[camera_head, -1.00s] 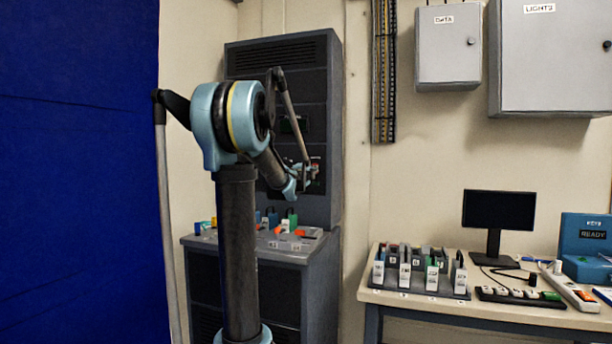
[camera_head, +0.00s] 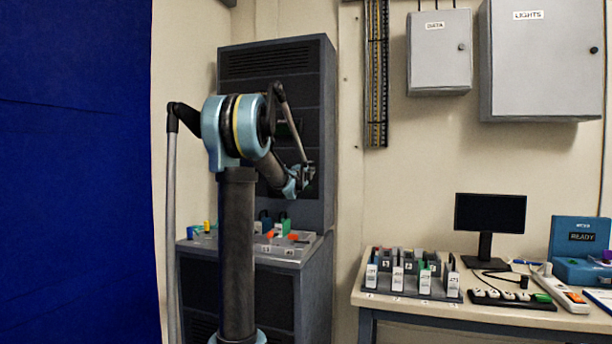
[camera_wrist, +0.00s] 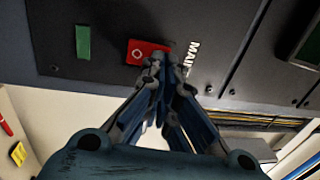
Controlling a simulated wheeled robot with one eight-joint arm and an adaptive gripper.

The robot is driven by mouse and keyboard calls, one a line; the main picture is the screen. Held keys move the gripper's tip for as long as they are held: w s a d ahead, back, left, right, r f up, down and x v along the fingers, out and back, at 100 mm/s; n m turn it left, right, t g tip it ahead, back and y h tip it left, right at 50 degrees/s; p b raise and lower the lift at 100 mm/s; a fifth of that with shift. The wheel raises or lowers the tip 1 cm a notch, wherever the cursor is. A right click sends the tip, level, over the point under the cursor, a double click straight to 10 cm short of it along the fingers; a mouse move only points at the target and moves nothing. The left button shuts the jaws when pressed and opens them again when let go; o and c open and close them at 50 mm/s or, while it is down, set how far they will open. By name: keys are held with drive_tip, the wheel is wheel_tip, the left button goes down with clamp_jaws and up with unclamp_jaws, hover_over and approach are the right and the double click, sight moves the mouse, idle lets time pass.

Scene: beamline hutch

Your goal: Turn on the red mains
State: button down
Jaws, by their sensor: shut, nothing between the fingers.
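The red mains switch (camera_wrist: 141,51) is on the dark panel at the top of the wrist view, a red block with a white ring mark. White MAINS lettering (camera_wrist: 192,60) is beside it, partly covered by a fingertip. My gripper (camera_wrist: 166,62) is shut and empty. Its tips overlap the right edge of the red switch in that view; I cannot tell whether they touch it. In the head view my gripper (camera_head: 302,175) is in front of the dark cabinet (camera_head: 272,60), and the red switch cannot be made out there.
A green block (camera_wrist: 83,42) is on the same panel, left of the red switch. A console (camera_head: 290,255) with small coloured items stands below the cabinet. A desk (camera_head: 375,312) with a monitor (camera_head: 490,212) is at the right. Grey wall boxes (camera_head: 440,55) hang above.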

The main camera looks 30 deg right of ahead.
drive_tip(key=shift+w+d+r, duration=0.15)
drive_tip(key=shift+w+d, duration=0.1)
drive_tip(key=shift+d, duration=0.05)
drive_tip(key=shift+s+a, duration=0.1)
drive_tip(key=r+v, duration=0.3)
drive_tip(key=v, duration=1)
drive_tip(key=shift+a, duration=0.4)
drive_tip(key=shift+a, duration=0.1)
